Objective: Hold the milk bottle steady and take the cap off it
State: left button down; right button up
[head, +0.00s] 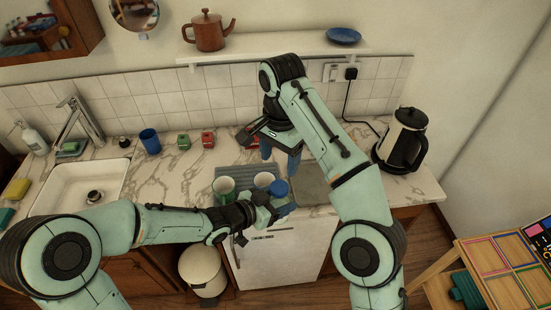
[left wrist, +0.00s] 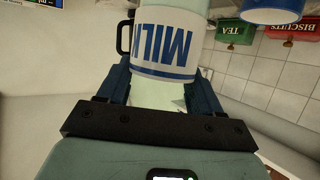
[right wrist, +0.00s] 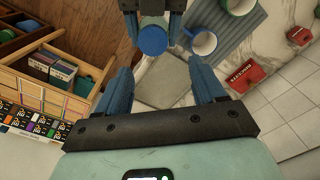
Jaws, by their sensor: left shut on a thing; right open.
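The milk bottle shows its white and blue MILK label (left wrist: 165,45) in the left wrist view, upside down in the picture. My left gripper (head: 276,204) is shut on the bottle, with one blue finger on each side of it, in front of the counter. The blue cap (head: 280,188) is on top of the bottle and also shows in the right wrist view (right wrist: 152,38). My right gripper (head: 279,158) is open and empty, behind and above the cap. In the right wrist view the cap lies beyond its open fingertips, apart from them. The cap is out of sight in the left wrist view.
A kettle (head: 402,140) is at the right. A blue cup (head: 150,140) and small tins (head: 183,141) stand further left, by the sink (head: 60,185).

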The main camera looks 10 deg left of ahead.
aim_at(277, 184)
jog(key=shift+s+a+f, duration=0.25)
jog(key=shift+s+f, duration=0.05)
jog(key=shift+s, duration=0.05)
jog(key=shift+f, duration=4.05)
jog(key=shift+w, duration=0.1)
